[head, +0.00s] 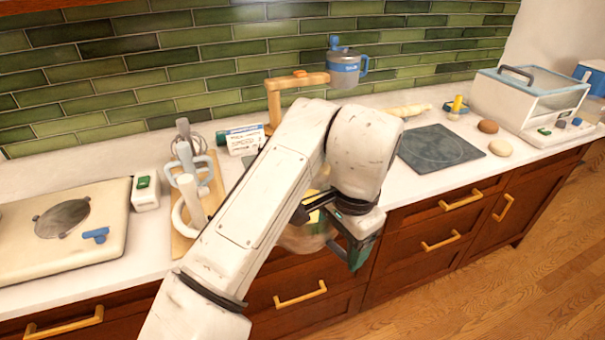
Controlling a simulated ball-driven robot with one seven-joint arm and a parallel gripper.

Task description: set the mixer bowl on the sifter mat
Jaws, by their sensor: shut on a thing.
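A rounded, see-through brownish bowl (300,240), which I take for the mixer bowl, hangs in front of the counter's front edge. Something yellow-green shows at its upper part. My gripper (350,250), with dark green fingers, is shut on the bowl's right side; my forearm and wrist hide much of the bowl and the exact grip. A dark grey square mat (440,148) with a faint round mark lies flat on the counter to the right, bare on top. I take it for the sifter mat. The bowl is apart from it, to its left and lower in the picture.
Brown and pale round items (499,148) lie by the mat's right corner, before a clear-lidded white box (530,95). A wooden stand (290,82) with a blue-grey mug (345,70) rises behind my arm. White handled utensils (190,185) stand left.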

